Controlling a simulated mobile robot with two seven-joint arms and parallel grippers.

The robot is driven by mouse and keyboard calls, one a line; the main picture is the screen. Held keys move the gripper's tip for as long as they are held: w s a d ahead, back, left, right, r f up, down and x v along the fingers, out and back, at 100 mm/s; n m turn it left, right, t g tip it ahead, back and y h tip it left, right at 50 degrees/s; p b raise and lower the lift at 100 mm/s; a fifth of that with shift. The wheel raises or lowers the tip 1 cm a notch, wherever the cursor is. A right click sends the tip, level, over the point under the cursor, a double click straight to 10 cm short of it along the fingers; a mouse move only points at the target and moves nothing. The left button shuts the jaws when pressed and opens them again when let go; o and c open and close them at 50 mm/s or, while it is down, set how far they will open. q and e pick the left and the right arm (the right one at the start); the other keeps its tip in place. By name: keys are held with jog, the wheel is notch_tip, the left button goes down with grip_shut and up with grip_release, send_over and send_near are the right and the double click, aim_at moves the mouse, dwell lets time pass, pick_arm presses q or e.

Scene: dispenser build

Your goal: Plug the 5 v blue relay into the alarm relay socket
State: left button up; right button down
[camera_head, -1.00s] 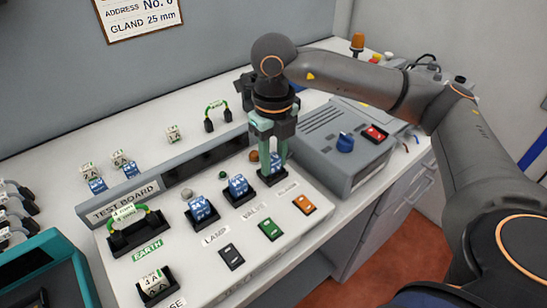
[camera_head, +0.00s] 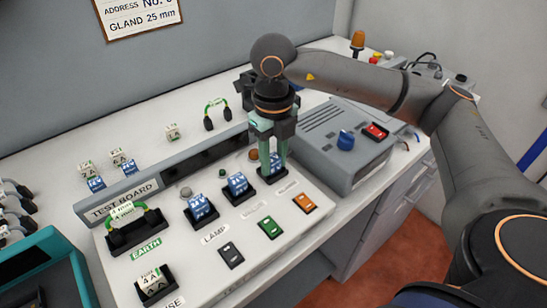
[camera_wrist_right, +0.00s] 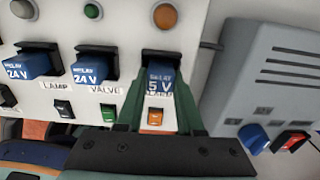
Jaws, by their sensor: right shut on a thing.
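The blue 5 V relay (camera_wrist_right: 160,78) is between the green fingers of my right gripper (camera_head: 271,165), which is shut on it. In the head view the relay (camera_head: 276,163) is partly hidden by the fingers. It stands upright at the black alarm relay socket (camera_head: 283,182), the rightmost in the test board's row. In the right wrist view the socket (camera_wrist_right: 162,53) shows right behind the relay. I cannot tell whether the relay is fully seated. My left gripper is not in view.
Two blue 24 V relays (camera_head: 199,207) (camera_head: 237,184) sit in the lamp and valve sockets. A grey box with a blue knob (camera_head: 346,140) stands close on the right. Spare fuses and relays (camera_head: 97,183) and a green-wired link (camera_head: 215,107) lie behind the board.

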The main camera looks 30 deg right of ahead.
jog(key=shift+c, duration=2.3)
grip_release()
jog(key=shift+o, duration=0.4)
jog(key=o, duration=0.3)
jog(key=shift+r, duration=0.1)
jog(key=shift+r+p, duration=2.5)
jog(key=shift+r, duration=0.95)
